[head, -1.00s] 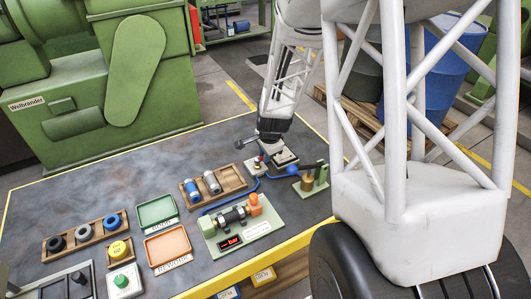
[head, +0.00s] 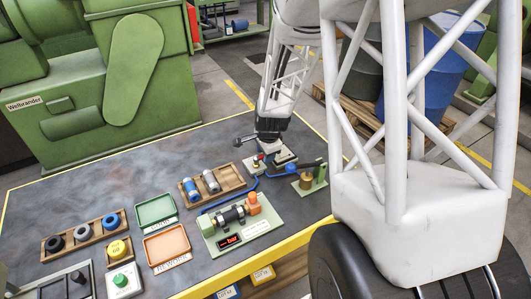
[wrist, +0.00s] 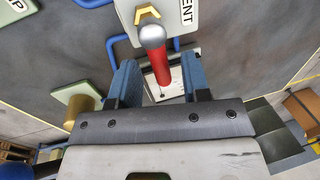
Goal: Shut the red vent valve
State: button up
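The red vent valve lever (wrist: 159,66) has a silver ball end and stands over a pale plate marked "VENT" (wrist: 186,30) in the wrist view. A yellow arrow mark shows beside the ball. My gripper (wrist: 160,72) is open, with one blue finger on each side of the red lever. Gaps show between the lever and both fingers. The ball end reaches past the fingertips. In the head view my gripper (head: 268,140) is over the small valve plates at the back right of the bench, and a small red spot shows there. The lever is too small there to read its angle.
Blue tubing (head: 230,201) links the valve plates to a green board (head: 264,226) with a gauge and an orange part. A wooden tray (head: 233,188) with cylinders lies to the left. A green stand with a brass part (head: 306,181) is close on the right.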

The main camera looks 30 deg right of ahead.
jog(key=shift+r, duration=0.1)
notch_tip(320, 180, up, 8)
jog(key=s, duration=0.1)
jog(key=shift+s+f, duration=0.25)
jog(key=shift+s, duration=0.05)
dwell(0.4)
dwell(0.5)
jog(key=s+a+r+n, duration=0.9)
jog(key=s+a+r, duration=0.2)
jog(key=r, duration=0.1)
jog(key=s+a+r+n, duration=0.3)
jog(key=s+n, duration=0.1)
jog(key=s, duration=0.3)
jog(key=s+a+r+n, duration=0.3)
jog(key=s+n, duration=0.2)
jog(key=s, duration=0.2)
jog(key=shift+a, duration=0.3)
